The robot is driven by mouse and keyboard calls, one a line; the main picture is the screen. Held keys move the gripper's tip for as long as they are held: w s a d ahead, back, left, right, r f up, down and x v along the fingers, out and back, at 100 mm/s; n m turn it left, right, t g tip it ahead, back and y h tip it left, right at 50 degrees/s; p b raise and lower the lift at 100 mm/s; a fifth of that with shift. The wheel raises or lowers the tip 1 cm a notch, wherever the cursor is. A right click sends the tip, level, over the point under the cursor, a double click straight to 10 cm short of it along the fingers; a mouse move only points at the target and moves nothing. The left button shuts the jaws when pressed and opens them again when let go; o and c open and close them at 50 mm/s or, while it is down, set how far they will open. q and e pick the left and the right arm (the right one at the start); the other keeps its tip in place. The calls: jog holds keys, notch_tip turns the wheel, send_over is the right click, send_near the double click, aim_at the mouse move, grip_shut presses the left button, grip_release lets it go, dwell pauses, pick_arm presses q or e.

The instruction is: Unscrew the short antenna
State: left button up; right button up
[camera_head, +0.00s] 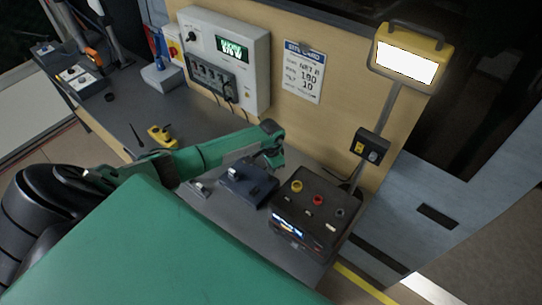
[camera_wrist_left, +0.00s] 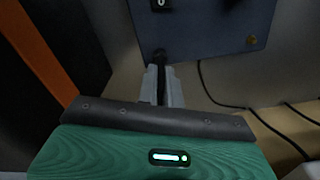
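The dark blue box (camera_head: 248,187) sits on the grey desk; its blue face also fills the top of the left wrist view (camera_wrist_left: 205,28), with a brass fitting (camera_wrist_left: 251,40) and a switch marked 0 (camera_wrist_left: 160,4). The short antenna (camera_wrist_left: 159,57) is a black stub at the box's lower edge, mostly hidden between the fingers. My left gripper (camera_wrist_left: 161,82) has its two grey fingers close on either side of this stub and looks shut on it. In the head view the left gripper (camera_head: 268,167) is small, at the box's back right. My right gripper is not in view.
A black control box (camera_head: 312,212) with coloured knobs stands right of the blue box. A lamp (camera_head: 408,58) rises behind it. A grey wall panel (camera_head: 255,75) hangs above the desk. A yellow item (camera_head: 161,136) lies left. Thin black cables (camera_wrist_left: 222,103) run beside the fingers.

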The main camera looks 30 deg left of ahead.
pick_arm(q)
jog(key=o, duration=0.4)
jog(key=shift+w, duration=0.1)
jog(key=shift+c, duration=0.2)
jog(key=shift+f+m+b, duration=0.1)
jog(key=shift+m+b, duration=0.25)
jog(key=shift+m, duration=1.65)
jog(key=shift+m+b, duration=0.6)
jog(key=shift+m, duration=1.4)
